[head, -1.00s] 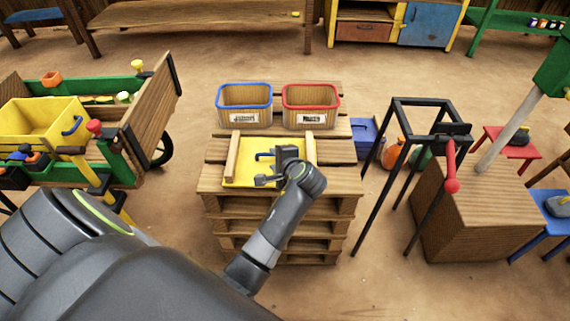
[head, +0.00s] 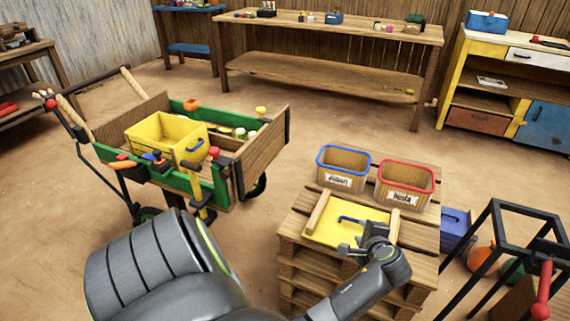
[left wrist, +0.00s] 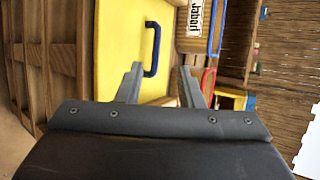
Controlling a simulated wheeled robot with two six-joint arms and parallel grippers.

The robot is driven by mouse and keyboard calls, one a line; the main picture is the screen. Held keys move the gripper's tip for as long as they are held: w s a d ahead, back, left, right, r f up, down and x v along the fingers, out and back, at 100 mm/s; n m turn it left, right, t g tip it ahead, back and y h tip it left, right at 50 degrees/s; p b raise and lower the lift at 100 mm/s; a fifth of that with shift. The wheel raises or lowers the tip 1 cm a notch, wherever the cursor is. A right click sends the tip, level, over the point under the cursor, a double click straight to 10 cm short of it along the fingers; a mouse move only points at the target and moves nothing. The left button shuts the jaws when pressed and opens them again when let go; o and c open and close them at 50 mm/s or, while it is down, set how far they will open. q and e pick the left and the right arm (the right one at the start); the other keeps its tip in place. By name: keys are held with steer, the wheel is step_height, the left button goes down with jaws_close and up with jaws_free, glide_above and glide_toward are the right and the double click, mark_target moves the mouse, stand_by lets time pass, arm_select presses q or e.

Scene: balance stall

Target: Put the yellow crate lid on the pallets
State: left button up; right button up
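The yellow crate lid (head: 335,232) lies flat on top of the stacked wooden pallets (head: 287,225). It has a wooden batten along each side and a blue handle (head: 352,220) on top. In the left wrist view the lid (left wrist: 115,45) and its handle (left wrist: 152,48) lie beyond my fingertips. My left gripper (head: 352,246) is over the lid's near right part, apart from the handle. In the left wrist view the left gripper (left wrist: 161,75) has its fingers spread with nothing between them. My right gripper is not in view.
A blue-rimmed bin (head: 342,168) and a red-rimmed bin (head: 404,185) stand on the pallets behind the lid. A green cart (head: 176,183) at left holds an open yellow crate (head: 165,137). A black metal frame (head: 495,250) stands at right. Bare floor lies behind the bins.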

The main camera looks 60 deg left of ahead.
arm_select(q)
steer(key=s+d+f+n+h, duration=0.1)
steer(key=s+f+n+h, duration=0.25)
steer(key=s+f, duration=0.55)
steer(key=s+d+f+n+h, duration=0.2)
steer(key=s+f+h, duration=0.25)
steer(key=f, duration=0.85)
steer(key=s+f+n+g, duration=0.2)
steer(key=s+f, duration=0.7)
steer(key=s, duration=0.5)
steer(key=s+f+n+g, duration=0.2)
steer(key=s+f, duration=0.7)
steer(key=s, duration=0.6)
steer(key=shift+a+g+h, duration=0.15)
steer(key=shift+g+h, duration=0.25)
steer(key=shift+g, duration=0.2)
